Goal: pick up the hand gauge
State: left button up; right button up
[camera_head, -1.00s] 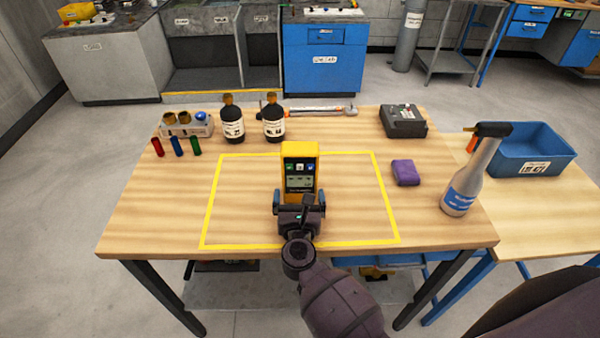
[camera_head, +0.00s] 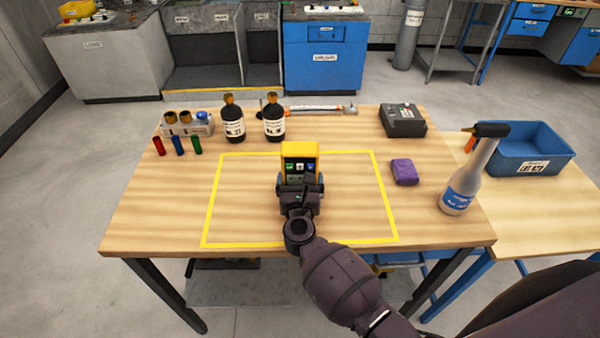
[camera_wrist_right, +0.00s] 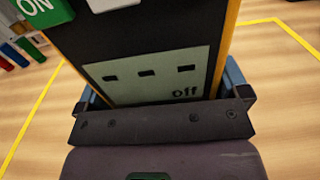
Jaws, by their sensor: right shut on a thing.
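The hand gauge (camera_head: 300,160) is a yellow-edged box with a dark face, small coloured buttons and a screen. It stands inside the yellow outline on the wooden table. In the right wrist view the gauge (camera_wrist_right: 150,65) fills the middle, with its screen reading "Off". My right gripper (camera_head: 301,187) is at the lower front of the gauge, with a blue-padded finger on each side, shut on it. The gripper (camera_wrist_right: 160,100) hides the gauge's lower part, so I cannot tell whether its base touches the table. My left gripper is not in view.
A purple block (camera_head: 404,172), a black box (camera_head: 403,120) and a spray bottle (camera_head: 462,190) are to the right. The outlined area around the gauge is mostly clear.

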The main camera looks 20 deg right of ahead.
aim_at(300, 159)
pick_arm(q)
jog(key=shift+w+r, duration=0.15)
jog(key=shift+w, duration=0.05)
pick_arm(e)
jog(key=shift+r, duration=0.2)
jog(key=shift+r, duration=0.3)
notch_tip(300, 159, up, 9)
jog(key=p, duration=0.3)
notch_tip(300, 159, up, 9)
jog(key=shift+r+p, duration=0.1)
jog(key=shift+p, duration=1.1)
jog(key=shift+r, duration=0.4)
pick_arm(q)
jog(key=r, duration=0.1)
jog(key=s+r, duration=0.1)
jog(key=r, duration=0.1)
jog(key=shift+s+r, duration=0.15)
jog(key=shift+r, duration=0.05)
pick_arm(e)
jog(key=shift+r, duration=0.1)
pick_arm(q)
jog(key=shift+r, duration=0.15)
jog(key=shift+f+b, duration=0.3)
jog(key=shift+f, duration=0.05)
pick_arm(e)
jog(key=shift+f, duration=0.5)
